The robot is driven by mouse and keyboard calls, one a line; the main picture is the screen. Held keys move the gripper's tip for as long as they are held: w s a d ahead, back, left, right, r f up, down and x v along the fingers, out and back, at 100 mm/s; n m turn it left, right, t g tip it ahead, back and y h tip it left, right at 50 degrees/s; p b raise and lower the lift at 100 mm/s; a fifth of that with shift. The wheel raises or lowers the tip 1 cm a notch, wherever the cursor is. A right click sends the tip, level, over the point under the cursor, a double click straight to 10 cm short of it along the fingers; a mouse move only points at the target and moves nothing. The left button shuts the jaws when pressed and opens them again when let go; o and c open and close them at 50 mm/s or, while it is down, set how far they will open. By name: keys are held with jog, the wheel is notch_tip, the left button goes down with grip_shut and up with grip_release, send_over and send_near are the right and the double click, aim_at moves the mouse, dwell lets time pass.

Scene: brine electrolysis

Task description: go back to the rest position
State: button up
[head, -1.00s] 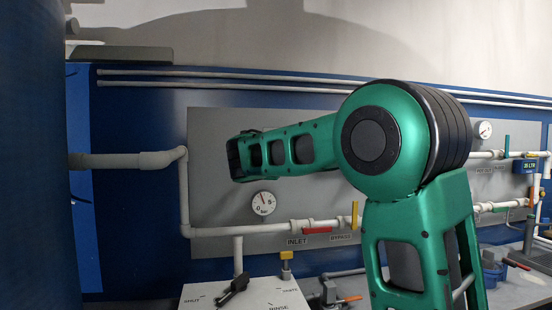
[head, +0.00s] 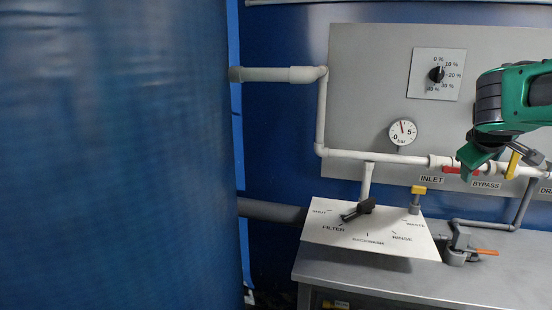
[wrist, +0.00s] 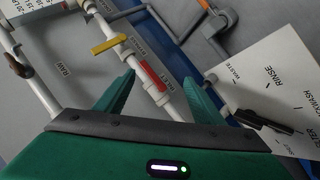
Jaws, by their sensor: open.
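My gripper (wrist: 162,84) is open, with its two green fingers spread and nothing between them. In the wrist view the white pipe and the red inlet handle (wrist: 152,77) show beyond the gap between the fingers. In the head view part of my green arm enters at the right edge, and my gripper's finger (head: 472,158) shows in front of the pipe near the red inlet handle (head: 458,170). I cannot tell how far the fingers are from the pipe.
A large blue tank (head: 110,150) fills the left. A white selector plate (head: 325,236) with a black lever (head: 357,211) sits at the bench's left end. A pressure gauge (head: 402,132) and a black dial (head: 436,74) are on the grey panel. A yellow bypass handle (wrist: 108,44) is near the inlet.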

jog(key=s+a+f+m+g+y, duration=0.2)
jog(key=s+f, duration=0.4)
jog(key=s, duration=0.5)
jog(key=s+a+f+m+g+y, duration=0.2)
jog(key=s+a+f, duration=0.4)
jog(key=s, duration=0.5)
jog(key=s+a+f+m+g+y, duration=0.3)
jog(key=s+a+f+m, duration=0.1)
jog(key=s, duration=0.7)
notch_tip(320, 180, down, 2)
jog(key=shift+s+f+m, duration=0.1)
jog(key=shift+s+m, duration=0.25)
jog(key=shift+m, duration=0.35)
jog(key=shift+w+f+g, duration=0.2)
jog(key=shift+w+g, duration=0.1)
jog(key=shift+w, duration=0.35)
